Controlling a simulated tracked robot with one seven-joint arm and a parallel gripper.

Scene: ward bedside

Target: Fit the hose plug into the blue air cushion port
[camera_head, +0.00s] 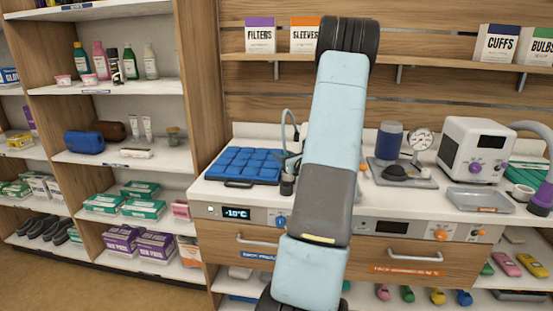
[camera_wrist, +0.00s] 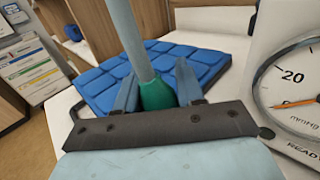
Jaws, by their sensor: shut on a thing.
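The blue air cushion (camera_head: 240,165) is a quilted pad lying flat on the left of the white counter. It also fills the background of the wrist view (camera_wrist: 205,58). My gripper (camera_wrist: 157,90) is shut on the green hose plug (camera_wrist: 157,95), whose pale blue-grey hose (camera_wrist: 125,35) rises up and left from it. The plug's lower end is hidden behind the gripper's dark bar. In the head view my arm hides most of the gripper, beside the cushion's right edge. I cannot make out the cushion's port in either view.
A white-framed pressure gauge (camera_wrist: 298,95) stands close at right in the wrist view. In the head view, a round gauge (camera_head: 420,138), a white device (camera_head: 476,150) and a grey tray (camera_head: 480,200) stand right of my arm. Shelves line the back and left.

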